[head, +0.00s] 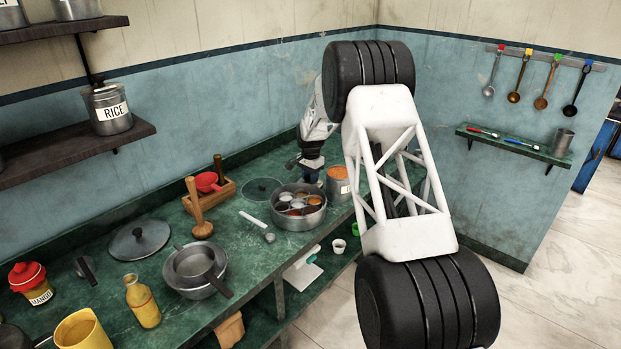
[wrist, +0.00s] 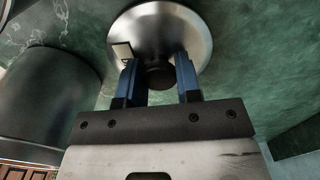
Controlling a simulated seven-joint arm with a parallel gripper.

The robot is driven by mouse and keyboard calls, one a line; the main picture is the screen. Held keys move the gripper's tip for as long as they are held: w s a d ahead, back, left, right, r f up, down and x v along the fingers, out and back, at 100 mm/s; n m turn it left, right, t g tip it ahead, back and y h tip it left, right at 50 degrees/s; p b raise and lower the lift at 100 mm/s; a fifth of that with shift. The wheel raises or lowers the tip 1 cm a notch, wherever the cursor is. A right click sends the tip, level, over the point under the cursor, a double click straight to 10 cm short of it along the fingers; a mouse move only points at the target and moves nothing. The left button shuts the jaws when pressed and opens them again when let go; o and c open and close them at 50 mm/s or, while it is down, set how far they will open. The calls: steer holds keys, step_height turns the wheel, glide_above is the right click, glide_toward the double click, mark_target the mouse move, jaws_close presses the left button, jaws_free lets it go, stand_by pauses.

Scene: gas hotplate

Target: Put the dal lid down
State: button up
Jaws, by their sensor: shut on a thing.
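The dal lid (wrist: 168,22) is a round, shiny metal lid with a black knob and a small pale label. In the wrist view it is at the top, with the green counter behind it. My gripper (wrist: 160,75) has its two blue fingers shut on the lid's knob. In the head view my gripper (head: 311,174) is over the back of the counter, just left of an open metal canister (head: 340,190) with orange contents. I cannot make out the lid there. I cannot tell whether the lid touches the counter.
A round spice box (head: 299,222) with several small bowls stands in front of my gripper. A dark flat lid (head: 262,190) lies to its left by the wall. A grey metal cylinder (wrist: 48,105) fills the wrist view's left. The counter's left part holds pans and jars.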

steer(key=shift+f, duration=0.3)
steer(key=o, duration=0.9)
steer(key=shift+r, duration=0.15)
step_height(320, 180, up, 12)
stand_by(0.4)
stand_by(0.7)
